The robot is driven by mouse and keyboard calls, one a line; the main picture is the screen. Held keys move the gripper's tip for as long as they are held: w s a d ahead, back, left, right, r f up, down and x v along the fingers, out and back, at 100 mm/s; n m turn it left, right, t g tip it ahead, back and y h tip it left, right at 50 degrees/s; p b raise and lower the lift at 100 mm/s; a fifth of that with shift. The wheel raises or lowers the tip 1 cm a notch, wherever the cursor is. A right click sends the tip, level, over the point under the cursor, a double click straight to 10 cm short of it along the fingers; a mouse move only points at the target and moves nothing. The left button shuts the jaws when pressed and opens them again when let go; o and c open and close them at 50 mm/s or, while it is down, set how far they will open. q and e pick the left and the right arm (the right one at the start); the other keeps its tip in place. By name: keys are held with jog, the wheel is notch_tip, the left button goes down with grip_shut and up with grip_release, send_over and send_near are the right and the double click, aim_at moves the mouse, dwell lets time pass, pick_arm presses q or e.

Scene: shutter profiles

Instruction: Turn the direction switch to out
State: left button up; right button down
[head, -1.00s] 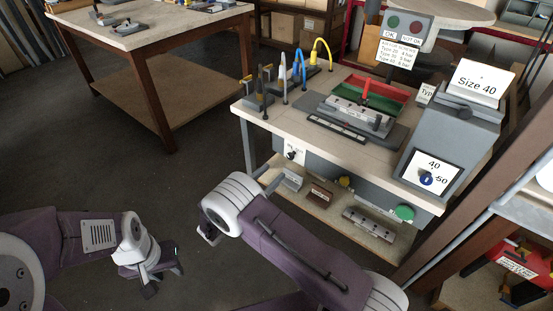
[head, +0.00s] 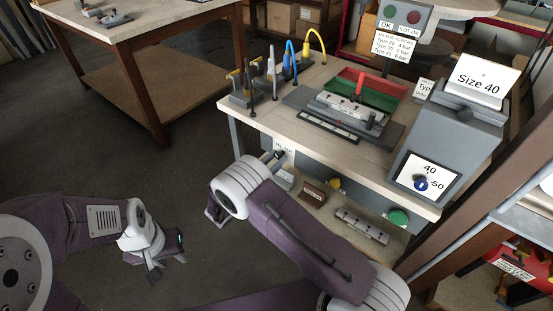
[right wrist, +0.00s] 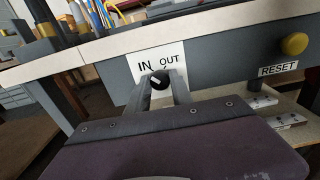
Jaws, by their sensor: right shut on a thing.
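The direction switch (right wrist: 158,80) is a round black knob with a pale mark, on a white plate (right wrist: 141,69) lettered IN and OUT. The plate is on the grey front panel under the bench top. The pale mark seems to lean up and left, towards IN. In the right wrist view my right gripper (right wrist: 161,91) has its two grey fingers on either side of the knob, shut on it. In the head view my right arm largely hides the knob. My left gripper (head: 166,259) hangs low at the left, away from the bench; its jaw opening is unclear.
A yellow RESET button (right wrist: 294,44) is right of the switch. A green button (head: 398,218) is further right on the panel. The bench top (head: 258,118) overhangs the switch. A lower shelf (head: 378,241) holds metal profiles. Open floor lies to the left.

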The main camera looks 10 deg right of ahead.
jog(key=shift+m, duration=0.3)
jog(key=m+b, duration=0.1)
jog(key=m, duration=0.3)
jog(key=shift+f+m, duration=0.1)
jog(key=shift+m, duration=0.2)
jog(key=m+b, duration=0.2)
jog(key=m, duration=0.2)
jog(key=shift+m+b, duration=0.3)
jog(key=shift+b, duration=0.05)
jog(key=m+b, duration=0.3)
jog(key=m, duration=0.2)
jog(key=shift+b, duration=0.4)
jog(key=shift+m+b, duration=0.95)
jog(key=shift+m, duration=0.25)
jog(key=shift+w+r+m+b, duration=0.1)
jog(key=shift+r+m+b, duration=0.1)
jog(key=shift+m+b, duration=0.15)
jog(key=c, duration=1.1)
grip_release()
jog(key=shift+c, duration=0.2)
